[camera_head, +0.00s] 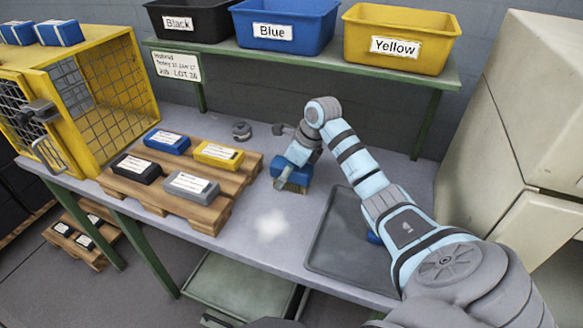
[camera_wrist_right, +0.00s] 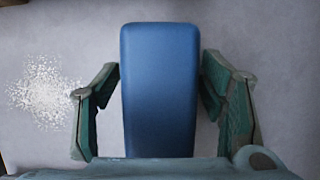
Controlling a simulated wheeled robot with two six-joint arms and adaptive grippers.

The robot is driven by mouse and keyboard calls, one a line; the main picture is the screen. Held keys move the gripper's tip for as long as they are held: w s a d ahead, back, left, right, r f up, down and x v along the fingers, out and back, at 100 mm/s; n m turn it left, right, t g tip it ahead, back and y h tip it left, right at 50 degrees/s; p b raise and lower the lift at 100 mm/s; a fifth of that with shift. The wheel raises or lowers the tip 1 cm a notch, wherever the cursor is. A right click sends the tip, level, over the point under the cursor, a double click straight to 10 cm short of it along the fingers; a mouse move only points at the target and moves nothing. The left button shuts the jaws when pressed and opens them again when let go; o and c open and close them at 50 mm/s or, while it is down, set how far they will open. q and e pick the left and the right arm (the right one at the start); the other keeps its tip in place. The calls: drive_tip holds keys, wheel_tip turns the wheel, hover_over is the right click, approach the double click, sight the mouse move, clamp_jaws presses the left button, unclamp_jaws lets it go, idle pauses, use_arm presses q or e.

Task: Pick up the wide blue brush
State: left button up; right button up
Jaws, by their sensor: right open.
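The wide blue brush (camera_head: 292,173) rests on the grey table, its tan bristles showing below the blue body in the head view. In the right wrist view the brush's blue top (camera_wrist_right: 160,85) lies lengthwise between the two fingers. My right gripper (camera_wrist_right: 160,105) is open around it, with a narrow gap on each side. In the head view the right gripper (camera_head: 283,166) is at the brush and partly covers it. My left gripper is not in view.
A pale powder patch (camera_head: 271,223) lies on the table left of the brush. A wooden pallet (camera_head: 190,207) with several labelled blocks stands further left. A dark tray (camera_head: 335,250) lies to the right, under my arm. Black, blue and yellow bins (camera_head: 400,40) stand on the shelf behind.

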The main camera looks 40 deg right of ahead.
drive_tip(key=shift+f, duration=0.2)
idle(0.3)
drive_tip(key=c, duration=1.4)
drive_tip(key=shift+o, duration=0.2)
wheel_tip(320, 180, up, 14)
drive_tip(key=p, duration=0.3)
drive_tip(key=shift+f, duration=0.2)
wheel_tip(320, 180, up, 7)
drive_tip(key=p, duration=0.5)
drive_tip(key=shift+p, duration=0.35)
